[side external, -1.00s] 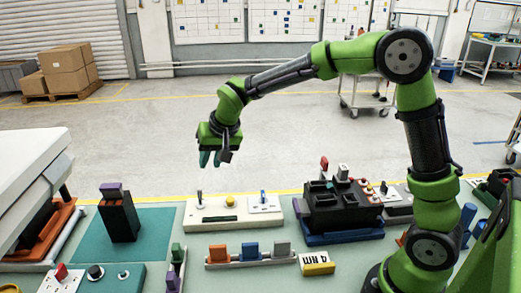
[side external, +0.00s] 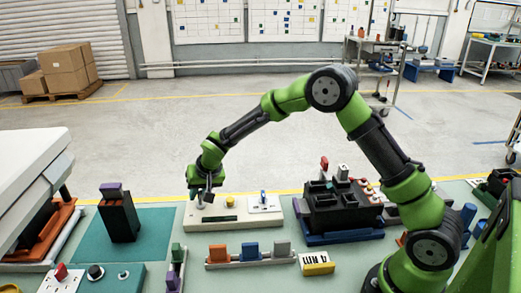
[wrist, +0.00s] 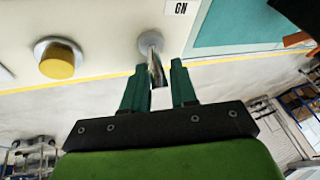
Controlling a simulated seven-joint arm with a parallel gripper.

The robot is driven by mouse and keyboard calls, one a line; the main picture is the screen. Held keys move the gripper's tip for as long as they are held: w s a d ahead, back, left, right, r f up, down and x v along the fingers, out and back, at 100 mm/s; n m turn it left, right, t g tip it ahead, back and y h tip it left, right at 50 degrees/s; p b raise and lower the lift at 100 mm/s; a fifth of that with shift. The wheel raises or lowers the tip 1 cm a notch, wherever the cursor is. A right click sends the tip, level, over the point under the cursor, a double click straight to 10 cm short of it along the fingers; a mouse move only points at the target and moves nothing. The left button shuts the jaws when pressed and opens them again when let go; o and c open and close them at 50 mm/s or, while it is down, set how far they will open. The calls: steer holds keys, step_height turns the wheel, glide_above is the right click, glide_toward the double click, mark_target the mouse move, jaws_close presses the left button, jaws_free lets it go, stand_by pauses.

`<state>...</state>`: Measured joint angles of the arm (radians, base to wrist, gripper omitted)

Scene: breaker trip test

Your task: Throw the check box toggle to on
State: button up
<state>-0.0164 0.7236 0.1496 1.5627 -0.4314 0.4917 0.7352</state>
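The check box is a cream box (side external: 255,218) on the bench with a yellow button (side external: 230,201) and a blue-tipped lever (side external: 263,196) at its right. My gripper (side external: 201,203) is low over its left end, hiding the left toggle in the side view. In the wrist view, the metal toggle (wrist: 154,62) rises from a round collar on the box face (wrist: 100,25). My gripper's green fingers (wrist: 158,78) are open, one on each side of the lever, with visible gaps. A small label (wrist: 181,7) near the collar seems to read "GN". The yellow button also shows there (wrist: 58,60).
A black block on a blue base (side external: 340,238) stands right of the box. A teal mat (side external: 165,225) with a dark, purple-topped block (side external: 120,217) lies to the left. A rail with orange, blue and grey blocks (side external: 250,263) is in front.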

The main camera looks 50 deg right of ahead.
jaws_close()
steer(key=shift+a+r, duration=0.1)
steer(key=shift+a, duration=0.05)
steer(key=shift+s+a+r+n+t+h, duration=0.15)
steer(key=shift+s+a+n+t+h, duration=0.2)
steer(key=shift+t+h, duration=0.35)
steer(key=shift+s+a+n+t+h, duration=0.25)
steer(key=shift+t+h, duration=0.45)
steer(key=shift+t, duration=0.2)
steer(key=shift+s+a+n+t+h, duration=0.1)
steer(key=shift+s+a+t+h, duration=0.15)
steer(key=shift+t+h, duration=0.55)
steer(key=shift+t, duration=0.3)
